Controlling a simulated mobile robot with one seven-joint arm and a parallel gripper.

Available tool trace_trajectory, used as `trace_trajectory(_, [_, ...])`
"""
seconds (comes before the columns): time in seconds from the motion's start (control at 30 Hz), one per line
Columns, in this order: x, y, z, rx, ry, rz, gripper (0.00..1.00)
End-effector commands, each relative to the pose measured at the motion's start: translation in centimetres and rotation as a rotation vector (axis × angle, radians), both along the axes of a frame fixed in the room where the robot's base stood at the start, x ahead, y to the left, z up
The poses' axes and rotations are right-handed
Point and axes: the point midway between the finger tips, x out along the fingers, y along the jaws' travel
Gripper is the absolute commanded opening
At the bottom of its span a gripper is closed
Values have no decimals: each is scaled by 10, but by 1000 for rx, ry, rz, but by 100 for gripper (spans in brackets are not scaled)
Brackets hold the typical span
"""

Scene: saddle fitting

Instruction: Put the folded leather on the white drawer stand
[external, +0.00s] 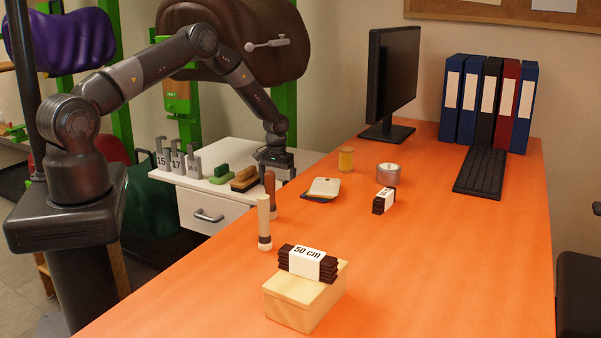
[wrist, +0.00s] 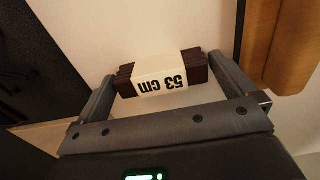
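A folded dark brown leather with a white "53 cm" band (wrist: 163,77) lies between the two fingers of my gripper (wrist: 162,68) in the wrist view, in line with them. The fingers stand close to its two ends; whether they press on it is unclear. A pale surface is behind it. In the external view my gripper (external: 275,175) is low at the right part of the white drawer stand (external: 212,212), and this leather is hidden. Another folded leather marked "50 cm" (external: 308,263) sits on a wooden box (external: 300,303). A smaller-looking banded leather (external: 383,201) lies on the orange table.
Marked weights (external: 177,160), a green block (external: 220,174) and a wooden brush (external: 245,179) stand on the drawer stand. A monitor (external: 390,75), keyboard (external: 481,172) and binders (external: 488,105) are farther back. The table's right front is clear.

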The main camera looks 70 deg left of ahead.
Motion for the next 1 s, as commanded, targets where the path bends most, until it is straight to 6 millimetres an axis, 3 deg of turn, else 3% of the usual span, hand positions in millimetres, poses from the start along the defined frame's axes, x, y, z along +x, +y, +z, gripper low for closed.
trace_trajectory(0.27, [0, 0, 7, 1, -1, 0, 100])
trace_trajectory(0.6, [0, 0, 42, -1, 1, 0, 100])
trace_trajectory(1.0, [0, 0, 43, -1, 1, 0, 100])
